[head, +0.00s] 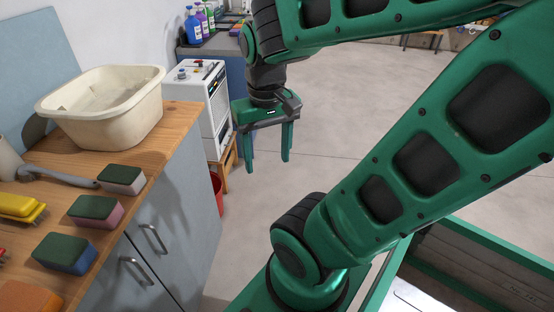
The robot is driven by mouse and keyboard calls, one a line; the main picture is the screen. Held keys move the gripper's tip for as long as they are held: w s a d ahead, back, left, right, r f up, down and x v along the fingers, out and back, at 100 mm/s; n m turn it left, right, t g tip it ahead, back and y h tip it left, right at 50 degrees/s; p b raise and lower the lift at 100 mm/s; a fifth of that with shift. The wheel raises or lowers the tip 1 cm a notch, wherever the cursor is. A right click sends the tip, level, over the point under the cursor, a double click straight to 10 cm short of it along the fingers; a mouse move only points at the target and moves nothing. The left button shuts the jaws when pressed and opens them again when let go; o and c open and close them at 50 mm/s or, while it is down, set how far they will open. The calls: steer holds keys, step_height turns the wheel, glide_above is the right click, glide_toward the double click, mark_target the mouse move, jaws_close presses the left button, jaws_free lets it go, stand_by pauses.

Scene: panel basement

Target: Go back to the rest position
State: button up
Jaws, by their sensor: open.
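My gripper (268,165) hangs from my green arm in the upper middle of the head view. Its two green fingers point down and stand apart, with nothing between them. It is over the floor, to the right of the wooden counter (175,128) and in front of a white appliance. No held object shows.
A cream basin (105,104) stands on the counter. Several sponges, including a blue and green one (65,253), lie nearer. A white appliance (203,98) on a wooden stand and a red bucket (217,193) stand behind the counter.

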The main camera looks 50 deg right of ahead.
steer(key=s, duration=0.1)
steer(key=s+d, duration=0.1)
steer(key=s+m, duration=0.1)
steer(key=shift+s+d+f+y, duration=0.2)
steer(key=shift+f+y, duration=0.1)
steer(key=shift+f, duration=0.1)
steer(key=shift+w, duration=0.2)
steer(key=shift+w+f, duration=0.25)
steer(key=shift+w, duration=0.25)
stand_by(0.4)
